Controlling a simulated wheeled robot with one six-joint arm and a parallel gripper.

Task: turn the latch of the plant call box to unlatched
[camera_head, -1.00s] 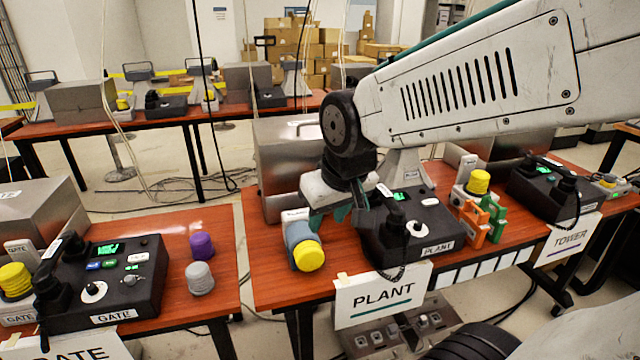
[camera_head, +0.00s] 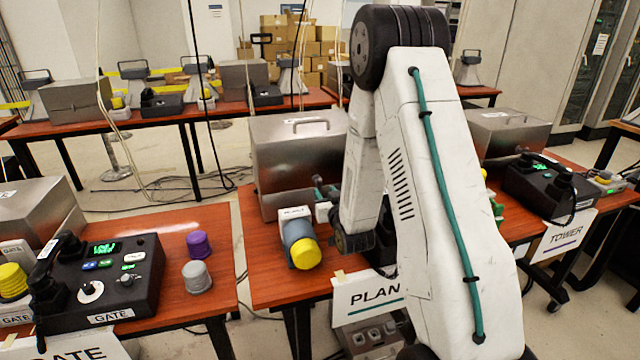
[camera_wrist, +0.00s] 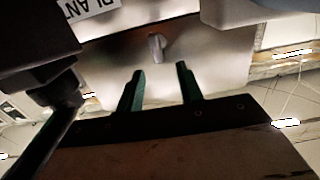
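The plant call box (camera_head: 285,165) is a brushed metal case with a top handle, standing at the back of the PLANT table. In the wrist view its metal face (camera_wrist: 215,65) fills the middle. A small grey latch lever (camera_wrist: 157,47) stands on that face, pointing roughly up and down in the picture. My gripper (camera_wrist: 160,70) has two green fingers spread apart, with nothing between them. The fingertips are just short of the latch, one to each side in the picture; contact cannot be told. In the head view my arm hides the latch and most of the gripper.
The black PLANT phone console (camera_head: 378,258) is mostly hidden behind my arm. The GATE table (camera_head: 215,225) is at left, the TOWER console (camera_head: 540,185) at right. Cables hang behind.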

